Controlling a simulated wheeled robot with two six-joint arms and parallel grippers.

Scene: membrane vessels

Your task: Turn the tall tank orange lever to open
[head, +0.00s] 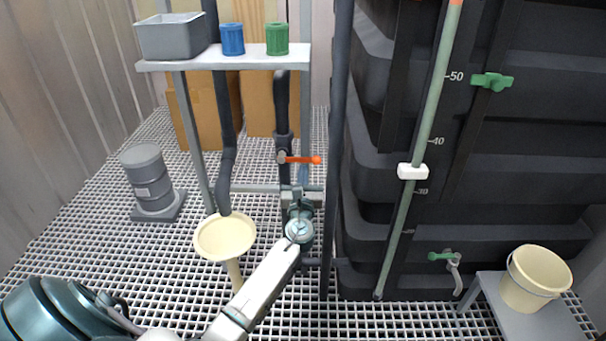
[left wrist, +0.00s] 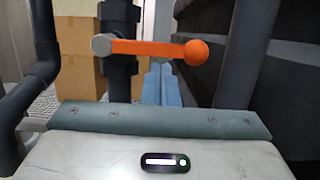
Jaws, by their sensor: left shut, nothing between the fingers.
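The orange lever (head: 302,159) sits on a valve of a dark vertical pipe (head: 282,105), left of the large black tank (head: 385,185). It lies about level, its grip end pointing right. In the left wrist view the orange lever (left wrist: 150,47) runs from a grey pivot at left to a round knob at right. My left gripper (head: 304,174) is shut and empty, its fingertips just below the lever. My right gripper is not in view.
A shelf (head: 210,62) above holds a grey bin (head: 172,37), a blue cup (head: 232,40) and a green cup (head: 277,39). A cream funnel (head: 225,238) stands left of my arm. A dark post (head: 336,130) rises close right of the lever. Cardboard boxes (head: 256,100) stand behind.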

